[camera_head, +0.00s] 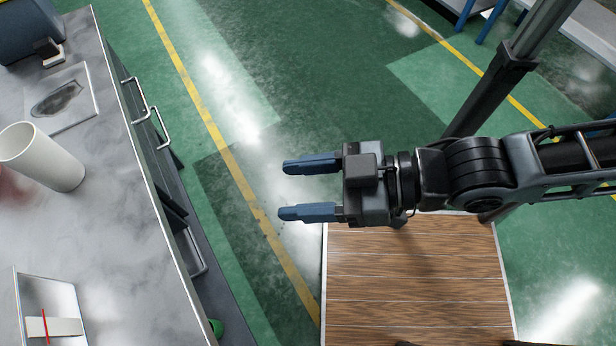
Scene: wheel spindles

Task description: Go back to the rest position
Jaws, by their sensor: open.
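My gripper (293,190) is in the middle of the head view, pointing left. Its two blue fingers are apart with nothing between them. It hangs over the green floor, just beyond the far edge of a wood-topped platform (420,290). My arm reaches in from the right edge of the view. The gripper is clear of the grey worktop on the left and touches nothing that I can see.
A grey marble-like worktop (110,230) with drawers below fills the left. On it are a white cup (45,160), a square plate with a dark patch (62,100) and a tray with a red stick (48,310). Open green floor (300,60) lies between.

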